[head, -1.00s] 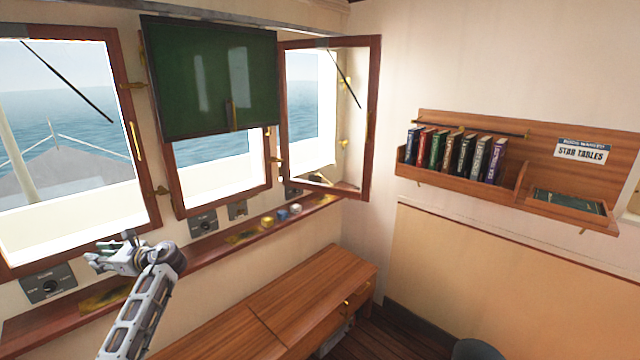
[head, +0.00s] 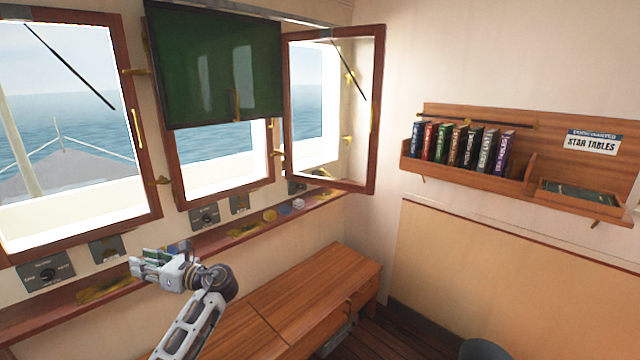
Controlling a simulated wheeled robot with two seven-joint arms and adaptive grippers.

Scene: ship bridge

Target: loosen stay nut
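My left gripper (head: 138,268) is in front of the sill below the left window, pointing left. It is apart from the brass fittings, and nothing shows in it. Its fingers are too small to tell whether they are open. My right gripper is not in view.
A dark green panel (head: 215,65) covers the upper middle window. The right-hand window frame (head: 373,110) stands swung into the room. The sill (head: 215,242) holds small yellow, blue and white items. A wooden cabinet (head: 310,285) stands below. A bookshelf (head: 465,178) hangs on the right wall.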

